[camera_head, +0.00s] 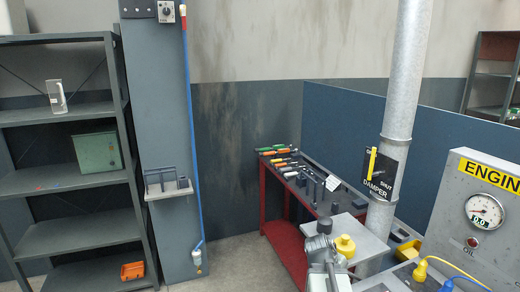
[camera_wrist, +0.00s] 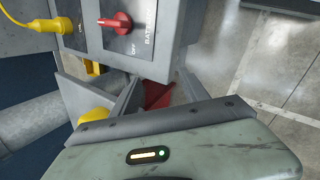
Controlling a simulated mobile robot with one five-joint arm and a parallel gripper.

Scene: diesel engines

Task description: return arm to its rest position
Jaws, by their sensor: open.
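My gripper (camera_wrist: 107,98) shows in the wrist view, its two grey fingers reaching away from the pale green housing at the bottom. The fingers stand apart and I see nothing held between them. A rounded yellow part (camera_wrist: 95,115) shows close by the left finger; I cannot tell whether they touch. Beyond the fingers is a grey panel with a red battery switch (camera_wrist: 117,22). In the head view, grey metal parts and a yellow cap (camera_head: 345,244) stand at the bottom centre.
A red bench (camera_head: 266,205) holds several tools. A pipe (camera_head: 400,100) with a damper tag rises beside it. The engine panel (camera_head: 475,212) has a gauge and yellow and blue cables. Shelves (camera_head: 70,185) stand left. Clear floor shows right in the wrist view.

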